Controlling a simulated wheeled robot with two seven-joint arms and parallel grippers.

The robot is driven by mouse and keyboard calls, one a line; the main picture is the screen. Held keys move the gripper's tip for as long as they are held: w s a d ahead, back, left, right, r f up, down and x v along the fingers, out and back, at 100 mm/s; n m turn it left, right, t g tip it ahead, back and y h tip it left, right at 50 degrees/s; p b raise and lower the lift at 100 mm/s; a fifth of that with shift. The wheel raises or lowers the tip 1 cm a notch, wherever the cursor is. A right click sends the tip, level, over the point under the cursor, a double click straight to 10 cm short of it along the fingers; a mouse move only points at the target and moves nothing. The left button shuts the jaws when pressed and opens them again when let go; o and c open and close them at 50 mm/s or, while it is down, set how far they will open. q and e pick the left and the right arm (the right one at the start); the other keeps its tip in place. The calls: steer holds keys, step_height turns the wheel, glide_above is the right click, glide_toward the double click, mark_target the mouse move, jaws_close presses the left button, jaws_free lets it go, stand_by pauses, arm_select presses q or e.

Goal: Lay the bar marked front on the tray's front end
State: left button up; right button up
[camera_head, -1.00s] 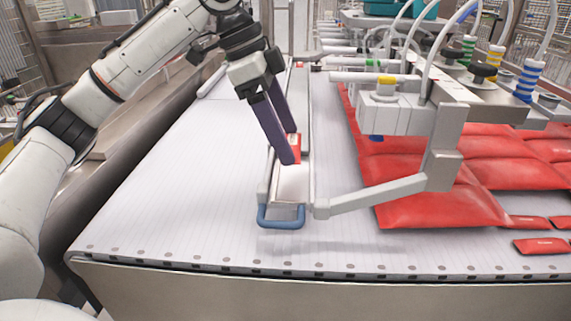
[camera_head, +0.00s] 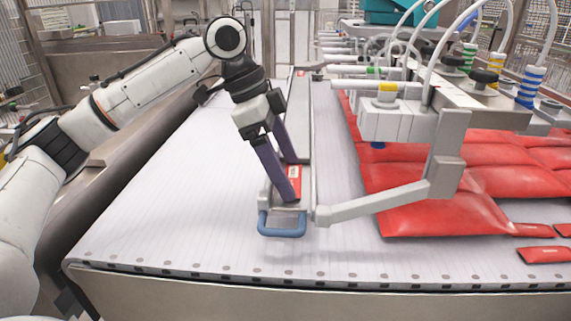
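The tray is a long narrow grey channel (camera_head: 299,120) running away from me on the white belt, with a blue handle (camera_head: 282,228) at its near end. My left gripper (camera_head: 291,180) reaches down over this near end. Its two dark purple fingers are shut on a red bar with a white label (camera_head: 297,183). The bar is low at the tray's near end, lengthwise along it; I cannot tell whether it touches the tray floor. The marking is too small to read. A small red piece (camera_head: 300,73) shows at the tray's far end. My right gripper is out of view.
A grey bracket arm (camera_head: 375,203) and the vacuum picker head (camera_head: 388,118) with hoses stand close right of the tray. Red pouches (camera_head: 440,212) lie beyond. The white belt (camera_head: 170,220) left of the tray is clear.

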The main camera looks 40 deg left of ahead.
arm_select(q)
steer(key=shift+r, duration=0.1)
steer(key=p+v, duration=0.2)
steer(key=v, duration=1)
steer(key=shift+d, duration=0.1)
stand_by(0.8)
